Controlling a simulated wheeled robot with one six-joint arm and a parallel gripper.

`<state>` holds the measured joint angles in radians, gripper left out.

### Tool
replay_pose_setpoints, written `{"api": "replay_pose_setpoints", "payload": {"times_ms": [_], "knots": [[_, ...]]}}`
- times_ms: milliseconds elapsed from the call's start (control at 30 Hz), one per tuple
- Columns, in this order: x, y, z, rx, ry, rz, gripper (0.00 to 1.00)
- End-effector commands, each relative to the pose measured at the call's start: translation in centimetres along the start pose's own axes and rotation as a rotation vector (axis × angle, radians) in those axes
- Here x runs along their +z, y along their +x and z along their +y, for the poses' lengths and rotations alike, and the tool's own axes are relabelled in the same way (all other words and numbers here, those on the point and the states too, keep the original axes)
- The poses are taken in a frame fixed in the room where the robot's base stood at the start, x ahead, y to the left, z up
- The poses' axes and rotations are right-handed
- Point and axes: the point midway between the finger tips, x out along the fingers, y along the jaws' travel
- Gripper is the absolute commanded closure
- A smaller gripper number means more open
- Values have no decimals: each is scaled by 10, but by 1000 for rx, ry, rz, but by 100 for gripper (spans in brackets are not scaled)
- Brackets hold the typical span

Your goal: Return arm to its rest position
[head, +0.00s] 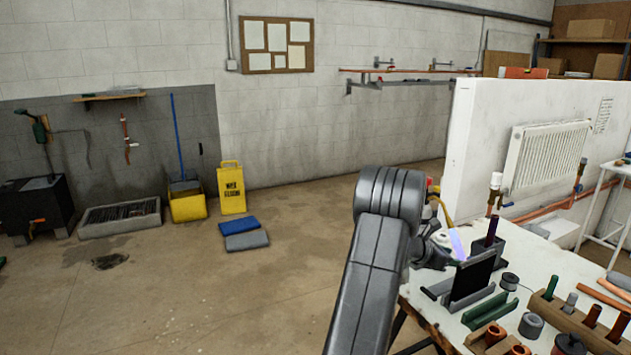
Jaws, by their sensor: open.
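My arm rises from the bottom of the head view and bends at a thick grey elbow joint over the left edge of the white workbench (420,303). My gripper (444,252) shows only in part beyond the elbow, low over the bench's far left corner. It is open, and I see nothing held in it. The arm hides much of its wrist. A dark upright holder (472,280) stands just right of the gripper; whether they touch I cannot tell.
A green channel block (490,310) and a wooden rack (580,318) with several cylinders lie on the bench. A white partition with a radiator (545,158) stands behind. The yellow wet-floor sign (231,188) and bucket (187,205) stand by the back wall. The left floor is mostly clear.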

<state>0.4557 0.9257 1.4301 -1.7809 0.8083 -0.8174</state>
Motion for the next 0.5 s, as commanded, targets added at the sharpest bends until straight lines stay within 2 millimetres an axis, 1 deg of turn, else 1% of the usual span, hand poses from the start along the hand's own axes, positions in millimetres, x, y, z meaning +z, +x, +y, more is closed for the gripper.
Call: {"api": "replay_pose_setpoints", "payload": {"times_ms": [33, 200, 400, 500], "knots": [[0, 11, 0, -2, 0, 0, 52], [0, 44, 0, -2, -1, 1, 52], [0, 73, 1, -1, -1, 1, 52], [-1, 81, 1, 0, -3, 1, 52]]}}
